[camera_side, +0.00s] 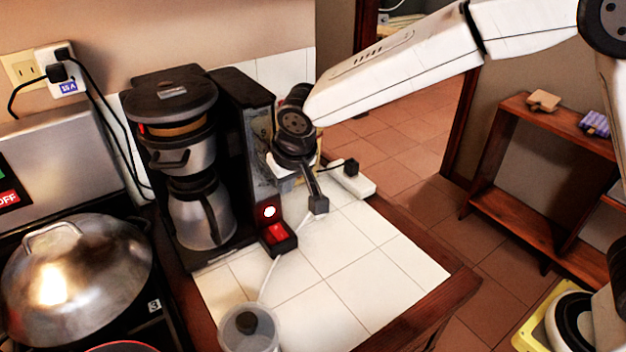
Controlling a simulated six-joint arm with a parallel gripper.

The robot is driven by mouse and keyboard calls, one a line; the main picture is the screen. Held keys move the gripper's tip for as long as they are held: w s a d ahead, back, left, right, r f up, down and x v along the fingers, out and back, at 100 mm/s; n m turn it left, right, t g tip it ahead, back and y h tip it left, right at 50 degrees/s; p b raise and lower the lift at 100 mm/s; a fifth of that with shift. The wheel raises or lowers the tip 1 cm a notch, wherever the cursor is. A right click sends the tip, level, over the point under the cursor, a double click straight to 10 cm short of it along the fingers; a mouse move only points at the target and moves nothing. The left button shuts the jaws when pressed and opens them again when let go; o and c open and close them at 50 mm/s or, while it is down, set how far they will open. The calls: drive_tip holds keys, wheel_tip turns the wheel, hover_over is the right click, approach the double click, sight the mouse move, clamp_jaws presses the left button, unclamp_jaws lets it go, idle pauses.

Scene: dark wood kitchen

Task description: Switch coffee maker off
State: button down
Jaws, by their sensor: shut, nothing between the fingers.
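The black coffee maker (243,105) stands upright on the white tiled counter, with a metal carafe (200,212) in its bay. At its front right foot is a red rocker switch (278,233) in a dark housing. Just above the switch, a round light (269,211) glows white with a red rim. My gripper (318,206) points down to the right of the coffee maker. Its fingertips are shut, empty, and apart from the switch, up and to the right of it. I cannot tell their exact height above the tiles.
A white power strip (352,180) with a black plug lies behind my gripper. A domed metal lid (75,275) is on the stove at left. The tiles (345,235) right of the switch are clear.

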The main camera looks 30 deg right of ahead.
sight(277, 226)
drive_tip(key=shift+w+d+r, duration=0.1)
drive_tip(key=shift+w, duration=0.45)
drive_tip(key=x, duration=1.2)
drive_tip(key=shift+s+f, duration=0.15)
drive_tip(key=shift+f, duration=0.9)
